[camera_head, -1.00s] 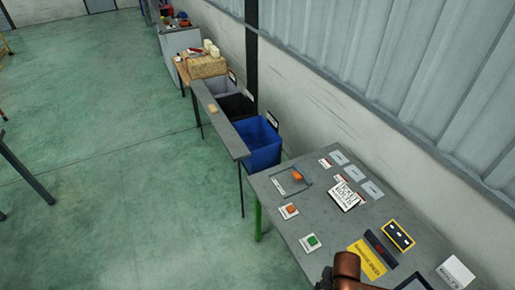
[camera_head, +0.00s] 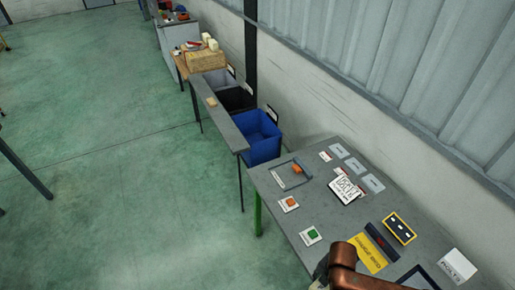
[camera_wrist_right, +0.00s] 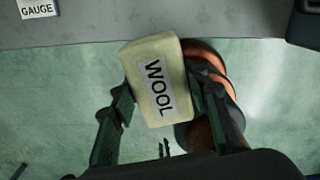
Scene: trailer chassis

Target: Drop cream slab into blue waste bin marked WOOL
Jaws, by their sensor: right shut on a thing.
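The cream slab (camera_wrist_right: 152,75) bears a white label reading WOOL in the right wrist view. My right gripper (camera_wrist_right: 160,92) is shut on it, with a dark finger on each side, and holds it beyond a grey surface edge with green floor behind. In the head view my right arm shows at the bottom edge, but its gripper and the slab are out of sight. The blue bin (camera_head: 262,150) stands on the floor past the near table, open at the top. A small sign (camera_head: 272,113) is on its far rim, too small to read. My left gripper is in neither view.
The grey table (camera_head: 330,215) with buttons, cards and a yellow sign lies at the right. A narrow shelf (camera_head: 225,125) with a small tan block (camera_head: 211,101) runs in front of the bins. A black bin (camera_head: 237,99) and a grey bin stand behind the blue one. The left floor is mostly open.

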